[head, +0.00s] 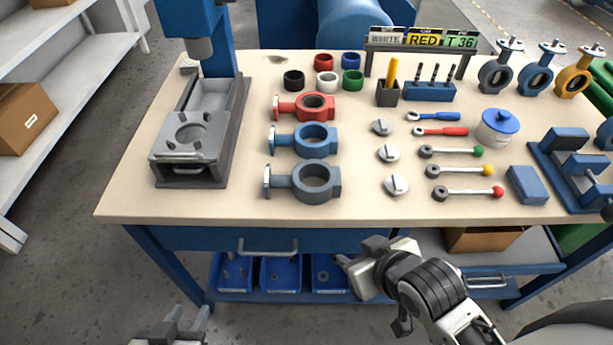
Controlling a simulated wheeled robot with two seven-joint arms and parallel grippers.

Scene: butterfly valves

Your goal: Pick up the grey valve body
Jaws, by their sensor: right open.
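The grey valve body (331,193) lies on the workbench near its front edge, a ring with a neck pointing left. It is the nearest in a column of three, with a blue valve body (331,141) and a red valve body (329,110) behind it. My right gripper (358,252) is open and empty, in front of the bench edge, to the right of and nearer than the grey body. My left gripper (188,318) is at the bottom left, away from the bench, with its two fingers apart and nothing visible between them.
A blue press (208,40) with a grey fixture stands at the left of the workbench (230,208). Discs (396,186) and coloured-knob levers (468,192) lie to the right of the valve bodies.

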